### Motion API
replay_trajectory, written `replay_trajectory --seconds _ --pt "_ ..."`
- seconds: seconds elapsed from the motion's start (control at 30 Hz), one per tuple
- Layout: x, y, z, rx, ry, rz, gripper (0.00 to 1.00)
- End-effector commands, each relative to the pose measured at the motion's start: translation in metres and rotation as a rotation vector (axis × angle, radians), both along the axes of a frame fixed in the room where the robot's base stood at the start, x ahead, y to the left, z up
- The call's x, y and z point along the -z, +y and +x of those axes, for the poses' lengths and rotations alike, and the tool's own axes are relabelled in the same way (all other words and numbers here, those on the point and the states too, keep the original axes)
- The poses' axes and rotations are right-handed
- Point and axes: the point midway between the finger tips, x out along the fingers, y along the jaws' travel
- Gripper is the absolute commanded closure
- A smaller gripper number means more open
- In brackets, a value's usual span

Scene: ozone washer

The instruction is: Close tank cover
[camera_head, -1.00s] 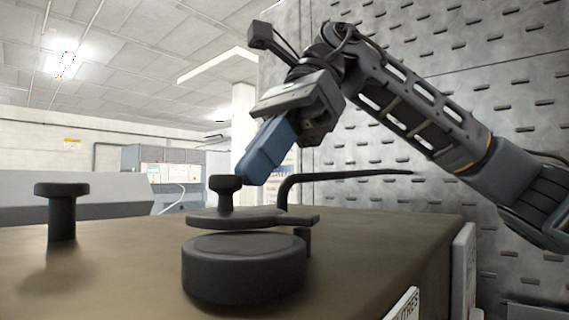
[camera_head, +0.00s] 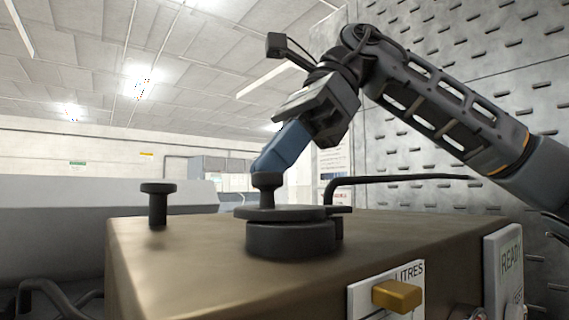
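The tank cover (camera_head: 300,212) is a dark flat lid with a knob (camera_head: 267,186) on its upper side. It lies over the round dark tank opening (camera_head: 292,240) on top of the brown tank (camera_head: 190,245), with little or no gap showing between them. Whether it is fully seated I cannot tell. My gripper (camera_head: 268,168) comes down from the upper right, with its blue finger reaching to the far side of the knob's top. Only one finger shows clearly, so its opening and any contact with the knob are hidden.
A dark post (camera_head: 158,206) stands on the tank's left. A black curved pipe (camera_head: 400,180) runs behind the cover to the right. A yellow knob (camera_head: 398,295) and a READY panel (camera_head: 505,270) are on the front. A patterned metal wall (camera_head: 480,90) is behind my arm.

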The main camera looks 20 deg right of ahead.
Motion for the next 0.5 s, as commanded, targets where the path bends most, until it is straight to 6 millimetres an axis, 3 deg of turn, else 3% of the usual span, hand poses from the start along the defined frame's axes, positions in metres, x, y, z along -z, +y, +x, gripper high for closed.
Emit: replay_trajectory --seconds 0.5 --pt "0.000 0.007 -0.014 0.000 0.000 0.001 1.00"
